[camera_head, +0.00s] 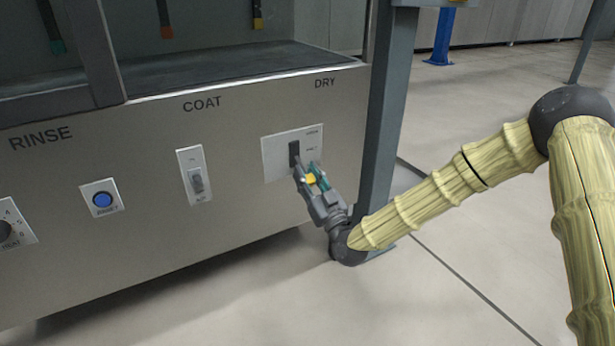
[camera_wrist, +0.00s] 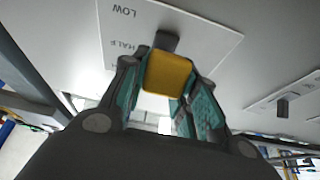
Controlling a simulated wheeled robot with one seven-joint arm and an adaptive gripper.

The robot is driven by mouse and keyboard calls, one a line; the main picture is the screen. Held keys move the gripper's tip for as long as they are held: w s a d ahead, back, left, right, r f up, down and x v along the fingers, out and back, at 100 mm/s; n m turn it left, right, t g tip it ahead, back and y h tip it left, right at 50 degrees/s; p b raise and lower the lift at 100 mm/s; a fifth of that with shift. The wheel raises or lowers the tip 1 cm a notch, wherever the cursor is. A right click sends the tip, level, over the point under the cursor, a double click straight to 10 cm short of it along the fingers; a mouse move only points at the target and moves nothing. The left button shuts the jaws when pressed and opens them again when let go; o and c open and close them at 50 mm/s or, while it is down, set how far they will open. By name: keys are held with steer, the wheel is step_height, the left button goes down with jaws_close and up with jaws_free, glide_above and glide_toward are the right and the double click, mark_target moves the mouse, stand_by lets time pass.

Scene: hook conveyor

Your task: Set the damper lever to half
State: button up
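The damper lever ends in a yellow handle (camera_wrist: 168,75) that sits between my fingers in the wrist view. The handle also shows in the head view (camera_head: 311,180). My gripper (camera_head: 309,176) reaches the panel from the lower right. Its two teal-padded fingers (camera_wrist: 168,82) lie against both sides of the handle and look closed on it. Behind the handle is a pale plate (camera_head: 275,158) with a dark slot (camera_head: 294,149). LOW and HALF read upside down in the wrist view. The handle hides part of the slot, so the exact lever setting cannot be told.
Left of the plate are a toggle switch (camera_head: 196,181), a blue button (camera_head: 102,200) and a dial (camera_head: 6,231). A grey post (camera_head: 386,110) stands close on the right of the plate. The floor to the right is open.

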jaws_close()
steer(key=shift+r, duration=0.1)
